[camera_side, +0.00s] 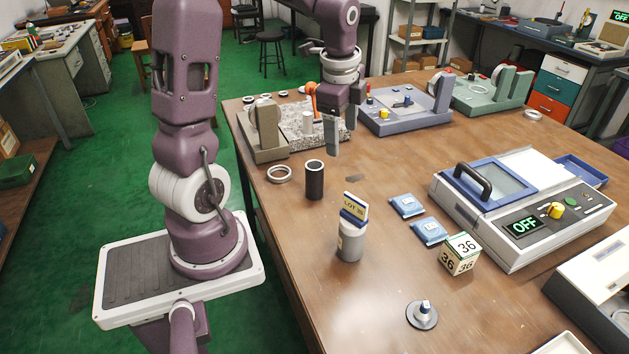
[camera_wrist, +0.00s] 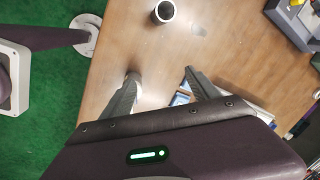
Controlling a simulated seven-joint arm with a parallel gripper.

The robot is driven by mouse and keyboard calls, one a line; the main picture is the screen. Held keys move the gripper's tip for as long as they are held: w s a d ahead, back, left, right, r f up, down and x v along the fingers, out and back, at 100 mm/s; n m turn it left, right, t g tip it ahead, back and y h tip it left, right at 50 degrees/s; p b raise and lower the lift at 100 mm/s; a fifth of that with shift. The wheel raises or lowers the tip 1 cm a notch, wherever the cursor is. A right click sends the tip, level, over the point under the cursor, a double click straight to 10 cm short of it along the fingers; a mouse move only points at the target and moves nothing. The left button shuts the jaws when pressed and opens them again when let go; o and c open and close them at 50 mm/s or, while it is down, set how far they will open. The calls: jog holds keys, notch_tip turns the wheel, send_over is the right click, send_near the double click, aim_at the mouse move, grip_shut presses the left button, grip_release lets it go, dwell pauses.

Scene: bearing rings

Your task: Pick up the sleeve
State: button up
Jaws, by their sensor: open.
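The sleeve looks to be the dark, hollow upright cylinder (camera_side: 314,180) on the table, left of centre in the side view. In the wrist view it shows at the top edge as a dark tube with a pale rim (camera_wrist: 164,12). My gripper (camera_side: 338,138) is above the table, behind and slightly right of the sleeve in the side view, and holds nothing. In the wrist view its two fingers (camera_wrist: 160,78) are spread apart, with bare wood between their tips. The sleeve lies beyond the fingertips, clear of both.
A pale ring (camera_side: 279,174) lies left of the sleeve. A grey jar with a lot card (camera_side: 350,243) stands in front of it. Blue packets (camera_side: 408,206), a numbered cube (camera_side: 460,254) and a grey machine (camera_side: 520,215) are to the right. A fixture (camera_side: 264,135) stands behind.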

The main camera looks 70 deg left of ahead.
aim_at(316, 166)
jog(key=a+f+m, duration=0.2)
jog(key=a+f, duration=0.2)
jog(key=a+f+m+g+h, duration=0.1)
jog(key=a+f, duration=0.2)
jog(key=f, duration=0.2)
jog(key=s+a+f+m, duration=0.1)
jog(key=a+f+m, duration=0.1)
jog(key=a+f, duration=0.2)
jog(key=shift+a+f+m, duration=0.3)
jog(key=shift+f, duration=0.05)
jog(key=f, duration=0.7)
jog(key=shift+a, duration=0.4)
grip_shut()
